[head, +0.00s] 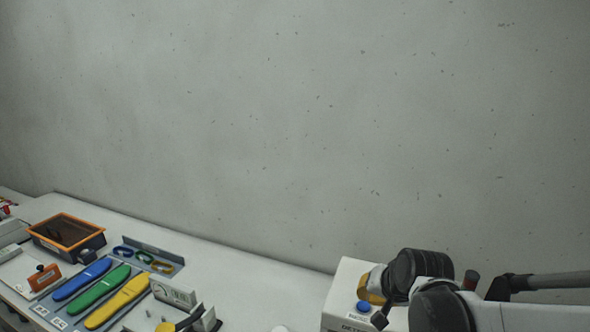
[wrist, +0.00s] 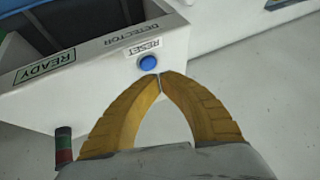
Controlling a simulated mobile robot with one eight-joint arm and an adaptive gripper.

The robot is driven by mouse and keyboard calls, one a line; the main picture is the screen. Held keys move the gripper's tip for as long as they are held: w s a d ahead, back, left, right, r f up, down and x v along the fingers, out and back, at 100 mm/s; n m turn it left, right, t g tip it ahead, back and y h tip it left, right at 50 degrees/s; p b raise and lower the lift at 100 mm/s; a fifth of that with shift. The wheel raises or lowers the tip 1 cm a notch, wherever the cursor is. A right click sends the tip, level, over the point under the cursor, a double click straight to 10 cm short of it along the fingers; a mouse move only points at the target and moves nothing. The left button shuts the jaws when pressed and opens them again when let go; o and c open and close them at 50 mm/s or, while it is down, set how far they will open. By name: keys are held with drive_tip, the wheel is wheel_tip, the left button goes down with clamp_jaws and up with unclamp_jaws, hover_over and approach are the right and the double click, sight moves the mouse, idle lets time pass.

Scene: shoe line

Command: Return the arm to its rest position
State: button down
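My gripper shows at the lower right of the head view, its yellow fingers (head: 372,284) partly hidden by my dark arm links. In the wrist view the two yellow fingers of my gripper (wrist: 160,77) curve together and their tips meet, with nothing between them. The tips are in front of the white detector box (wrist: 112,80), close below its blue reset button (wrist: 148,63). I cannot tell whether they touch the box. The detector box also shows in the head view (head: 345,280), beside my gripper, with the blue button (head: 363,307) on it.
A green READY label (wrist: 45,67) is on the detector box. On the bench (head: 250,270) lie blue (head: 82,279), green (head: 100,287) and yellow (head: 118,301) insoles and an orange-rimmed box (head: 66,232). A grey wall (head: 300,130) stands behind. The space above the bench is clear.

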drive_tip(key=s+f+n+b, duration=0.2)
drive_tip(key=s+f+b, duration=0.4)
drive_tip(key=s, duration=0.3)
drive_tip(key=s+f+n+h+b, duration=0.1)
drive_tip(key=s+f+n+b, duration=0.1)
drive_tip(key=s+f+b, duration=0.3)
drive_tip(key=s+b, duration=0.4)
drive_tip(key=s, duration=0.1)
drive_tip(key=shift+d+f+n, duration=0.3)
drive_tip(key=shift+d+f, duration=0.1)
